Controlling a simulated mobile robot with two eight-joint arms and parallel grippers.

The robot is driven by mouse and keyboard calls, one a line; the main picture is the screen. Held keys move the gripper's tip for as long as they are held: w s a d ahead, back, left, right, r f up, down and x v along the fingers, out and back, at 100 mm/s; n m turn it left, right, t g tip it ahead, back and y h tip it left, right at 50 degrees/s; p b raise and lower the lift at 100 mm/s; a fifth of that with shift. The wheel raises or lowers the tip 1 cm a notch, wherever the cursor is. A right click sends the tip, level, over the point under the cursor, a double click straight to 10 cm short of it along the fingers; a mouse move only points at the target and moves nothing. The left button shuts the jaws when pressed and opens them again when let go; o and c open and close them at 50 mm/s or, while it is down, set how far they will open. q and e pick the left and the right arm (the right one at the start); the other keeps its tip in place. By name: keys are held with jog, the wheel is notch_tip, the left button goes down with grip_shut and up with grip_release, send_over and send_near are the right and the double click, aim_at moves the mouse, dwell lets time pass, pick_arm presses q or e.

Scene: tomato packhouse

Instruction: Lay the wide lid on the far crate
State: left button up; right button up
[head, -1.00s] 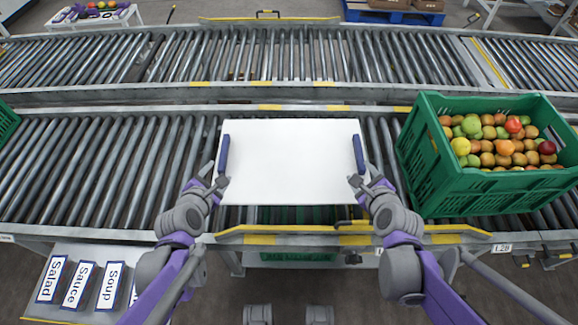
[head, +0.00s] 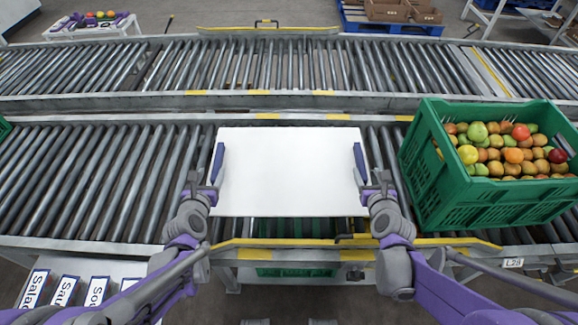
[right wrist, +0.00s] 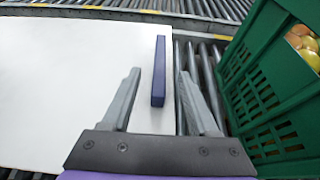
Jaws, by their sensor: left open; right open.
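The wide lid (head: 288,170) is a flat white board with a dark blue handle bar along each short side. It appears level, over the near roller conveyor; what bears it is hidden. My left gripper (head: 208,180) is open at the lower end of the left handle (head: 217,164). My right gripper (head: 371,180) is open at the right handle (head: 360,163). In the right wrist view its open fingers (right wrist: 158,73) stand on either side of the right handle (right wrist: 158,72). I cannot tell which crate is the far one.
A green crate (head: 425,180) full of mixed tomatoes stands close to the right of the lid. Another green crate (head: 4,128) shows at the left edge. A second roller conveyor (head: 265,65) runs behind. Labelled plates lie at the lower left. Rollers left of the lid are clear.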

aim_at(216, 163)
pick_arm(q)
jog(key=x, duration=0.8)
jog(key=shift+w+f, duration=0.1)
jog(key=shift+w, duration=0.05)
pick_arm(e)
jog(key=x, duration=0.8)
jog(key=shift+w+f, duration=0.15)
pick_arm(q)
jog(key=shift+c, duration=0.3)
pick_arm(e)
jog(key=shift+c, duration=0.3)
pick_arm(q)
grip_shut()
pick_arm(e)
grip_shut()
